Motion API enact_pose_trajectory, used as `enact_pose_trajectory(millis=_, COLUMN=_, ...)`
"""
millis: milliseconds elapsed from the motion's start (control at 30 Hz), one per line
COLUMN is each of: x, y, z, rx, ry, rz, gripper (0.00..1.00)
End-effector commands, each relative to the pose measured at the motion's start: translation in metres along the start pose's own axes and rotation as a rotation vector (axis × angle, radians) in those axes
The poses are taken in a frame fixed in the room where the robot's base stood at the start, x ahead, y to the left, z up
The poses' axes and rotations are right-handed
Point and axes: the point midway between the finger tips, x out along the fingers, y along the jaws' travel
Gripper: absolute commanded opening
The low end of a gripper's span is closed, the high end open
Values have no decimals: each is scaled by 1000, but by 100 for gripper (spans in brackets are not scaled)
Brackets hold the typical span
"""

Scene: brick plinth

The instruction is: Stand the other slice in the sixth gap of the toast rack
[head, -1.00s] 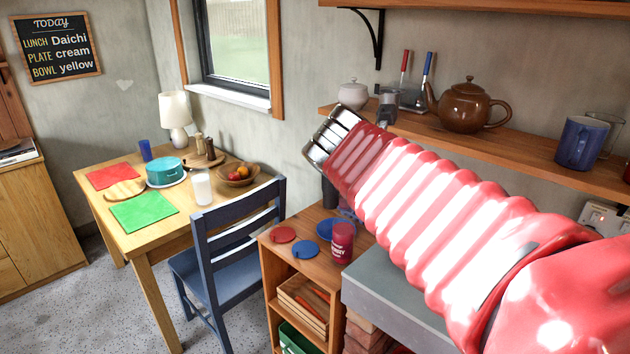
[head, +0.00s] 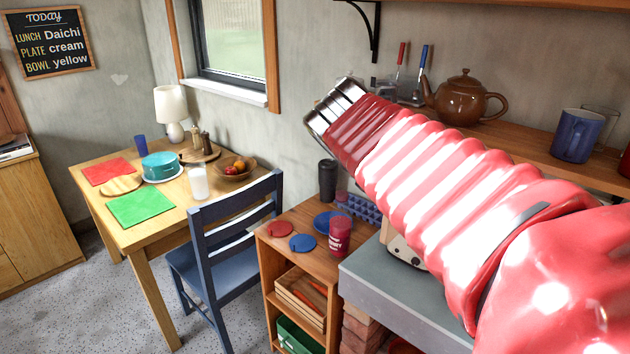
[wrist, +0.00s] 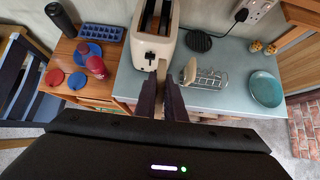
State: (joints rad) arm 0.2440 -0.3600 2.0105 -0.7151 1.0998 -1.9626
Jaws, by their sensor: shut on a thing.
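In the wrist view my gripper (wrist: 164,82) is shut, its dark fingers pointing toward the counter. A narrow pale strip (wrist: 162,68) shows between them, which looks like a slice of toast seen edge-on; the fingers hide most of it. The wire toast rack (wrist: 212,80) stands on the grey counter just right of the fingers. A tan slice (wrist: 190,70) stands at the rack's left end. The cream toaster (wrist: 152,48) with two long slots is just beyond the fingers. In the head view my arm hides the rack and the fingertips; part of the toaster (head: 403,250) shows below the arm.
A teal plate (wrist: 266,89) lies right of the rack on the counter (wrist: 222,58). Two small egg-like things (wrist: 262,47) and a dark round mat (wrist: 198,41) are behind. A wooden shelf unit at left holds a red cup (wrist: 95,66) and a blue tray (wrist: 102,32).

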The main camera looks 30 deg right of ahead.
Motion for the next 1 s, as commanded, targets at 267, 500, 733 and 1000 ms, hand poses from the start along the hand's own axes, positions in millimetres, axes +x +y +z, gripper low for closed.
enact_pose_trajectory(millis=267, x=27, y=55, z=-13, rx=-108, ry=4, rz=103, gripper=0)
enact_pose_trajectory(millis=500, x=65, y=147, z=-52, rx=-297, ry=6, rz=289, gripper=0)
enact_pose_trajectory(millis=733, x=91, y=227, z=-108, rx=-474, ry=7, rz=467, gripper=0)
enact_pose_trajectory(millis=1000, x=109, y=302, z=-190, rx=-668, ry=6, rz=664, gripper=0)
